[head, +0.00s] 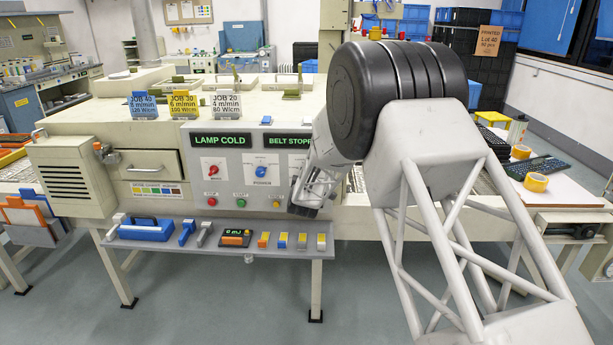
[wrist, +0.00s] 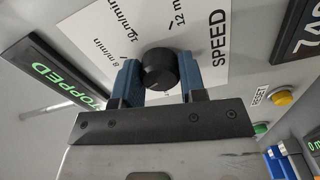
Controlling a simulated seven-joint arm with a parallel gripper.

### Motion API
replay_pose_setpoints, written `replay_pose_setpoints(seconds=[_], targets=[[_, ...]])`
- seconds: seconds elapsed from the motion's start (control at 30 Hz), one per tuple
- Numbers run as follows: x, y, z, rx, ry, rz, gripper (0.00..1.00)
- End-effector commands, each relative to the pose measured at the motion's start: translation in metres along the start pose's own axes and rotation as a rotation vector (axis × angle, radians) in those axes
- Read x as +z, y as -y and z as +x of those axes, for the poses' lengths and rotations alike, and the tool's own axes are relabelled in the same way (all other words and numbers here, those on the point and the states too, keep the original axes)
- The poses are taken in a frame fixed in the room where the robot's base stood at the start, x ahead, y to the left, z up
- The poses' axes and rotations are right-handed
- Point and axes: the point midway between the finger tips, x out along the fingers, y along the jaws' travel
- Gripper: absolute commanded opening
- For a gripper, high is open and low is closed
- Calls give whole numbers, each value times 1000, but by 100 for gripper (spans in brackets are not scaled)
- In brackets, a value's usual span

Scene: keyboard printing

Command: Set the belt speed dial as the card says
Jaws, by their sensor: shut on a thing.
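The black belt speed dial (wrist: 158,60) is on a white plate marked SPEED, with 8, 10 and 12 m/min labels in the wrist view. My gripper (wrist: 160,82) has its blue fingers on either side of the dial, shut on it. The dial's pointer is not clear to me. In the head view my gripper (head: 310,190) is at the panel's right part and hides the dial. Three cards stand on the machine top: blue JOB 40 (head: 144,105), yellow JOB 30 (head: 184,105) and white JOB 20 (head: 226,105). Their small print is hard to read.
The panel displays read LAMP COLD (head: 220,141) and BELT STOPPED (head: 289,141). A red knob (head: 213,170), a blue power knob (head: 262,171) and a yellow RESET button (wrist: 283,97) are nearby. A tool shelf (head: 90,236) juts out below. A sign (head: 489,41) reads Lot 40.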

Motion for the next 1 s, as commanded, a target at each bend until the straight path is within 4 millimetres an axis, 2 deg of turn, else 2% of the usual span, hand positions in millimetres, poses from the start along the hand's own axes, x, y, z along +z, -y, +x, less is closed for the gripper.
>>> replay_pose_setpoints(seconds=[0.3, 0.7, 0.73, 0.87, 1.0], targets=[[-1, -1, 0, 2, -1, -97, 14], [-1, -1, 0, 2, -2, -104, 14], [-1, -1, 0, 2, -2, -104, 43], [-1, -1, 0, 1, -1, -104, 63], [-1, 0, 0, 1, -1, -103, 64]])
